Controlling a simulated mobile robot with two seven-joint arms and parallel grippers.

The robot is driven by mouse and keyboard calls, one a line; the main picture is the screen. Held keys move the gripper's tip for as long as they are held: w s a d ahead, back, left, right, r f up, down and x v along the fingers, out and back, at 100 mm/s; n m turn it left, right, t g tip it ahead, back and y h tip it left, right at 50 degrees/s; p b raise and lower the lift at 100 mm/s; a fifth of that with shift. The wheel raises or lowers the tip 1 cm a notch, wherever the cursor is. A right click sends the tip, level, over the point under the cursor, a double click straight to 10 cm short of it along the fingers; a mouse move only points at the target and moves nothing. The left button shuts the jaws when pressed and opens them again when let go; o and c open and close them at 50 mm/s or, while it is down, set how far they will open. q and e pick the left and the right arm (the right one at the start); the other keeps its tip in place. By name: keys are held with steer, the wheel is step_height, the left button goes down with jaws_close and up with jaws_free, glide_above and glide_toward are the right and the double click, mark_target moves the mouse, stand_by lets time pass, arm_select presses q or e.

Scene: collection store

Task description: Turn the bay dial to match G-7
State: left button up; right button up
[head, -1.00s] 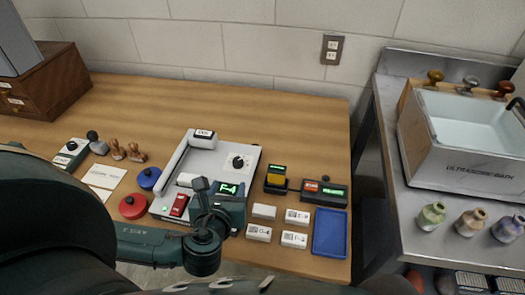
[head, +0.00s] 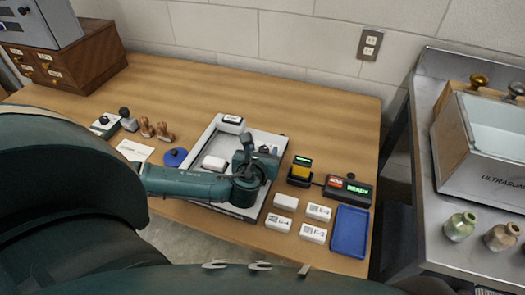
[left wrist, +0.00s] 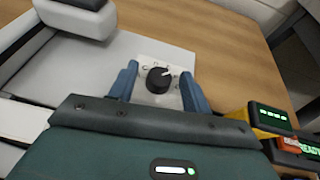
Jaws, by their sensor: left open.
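The bay dial (left wrist: 159,80) is a round black knob with a white pointer line on a pale plate, set in a grey device (head: 224,137). In the left wrist view its pointer leans up and to the right; the marks around it are too small to read. My left gripper (left wrist: 160,72) is open, one blue finger on each side of the dial, apart from it as far as I can tell. In the head view my left gripper (head: 266,152) covers the dial. My right gripper is not in view.
A blue disc (head: 175,157) and stamps (head: 164,132) lie left. The rear of the desk (head: 270,88) is clear.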

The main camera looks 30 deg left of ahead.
arm_select(q)
steer(key=shift+c, duration=0.2)
steer(key=c, duration=0.9)
steer(key=shift+c, duration=0.2)
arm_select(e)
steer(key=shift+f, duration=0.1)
arm_select(q)
steer(key=shift+a+m+h+p, duration=0.1)
steer(key=shift+m+h+p, duration=0.2)
steer(key=shift+h+p, duration=0.1)
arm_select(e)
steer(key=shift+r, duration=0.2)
arm_select(q)
steer(key=shift+r+h, duration=0.1)
steer(key=shift+h, duration=0.2)
steer(key=shift+s+a+m+t+h+p, duration=0.15)
steer(key=shift+m+t+h+p, duration=0.2)
steer(key=shift+m+h, duration=0.5)
steer(key=m+h, duration=0.3)
steer(key=shift+a+f+b, duration=0.15)
steer(key=shift+f+b, duration=0.1)
steer(key=shift+b, duration=0.15)
steer(key=shift+r+m+h+b, duration=0.1)
steer(key=shift+m+h+b, duration=0.2)
steer(key=shift+m+h, duration=0.35)
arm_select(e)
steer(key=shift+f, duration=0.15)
